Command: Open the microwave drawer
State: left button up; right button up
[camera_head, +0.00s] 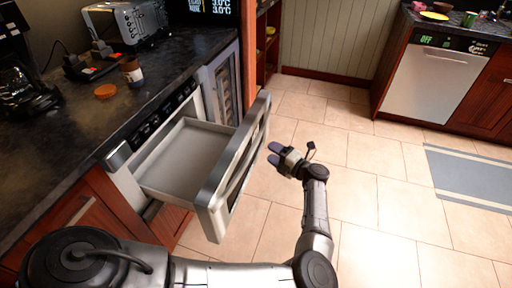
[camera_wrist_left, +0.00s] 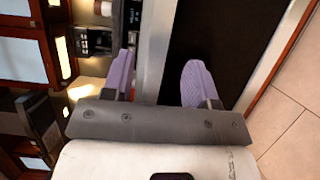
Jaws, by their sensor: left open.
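The microwave drawer (camera_head: 185,160) is pulled out from the counter front in the head view, its pale, empty tray showing. Its thick steel front panel (camera_head: 212,198) stands well away from the cabinet, with a handle on its outer face. My left gripper (camera_head: 272,153) is open just right of the front panel, with a gap between in the picture. In the left wrist view, its two purple fingers (camera_wrist_left: 158,72) are spread, with a pale steel strip (camera_wrist_left: 154,50) and dark panel (camera_wrist_left: 220,35) beyond. I cannot tell whether they touch anything. My right gripper is not in view.
A dark counter (camera_head: 60,145) runs along the left with a toaster (camera_head: 128,22), a jar (camera_head: 132,72) and a coffee maker (camera_head: 22,80). A dishwasher (camera_head: 435,80) stands at the far right.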

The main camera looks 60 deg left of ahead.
aim_at(257, 143)
pick_arm(q)
jog(key=b+x, duration=0.1)
jog(key=x, duration=0.7)
jog(key=shift+a, duration=0.1)
grip_shut()
dwell(0.4)
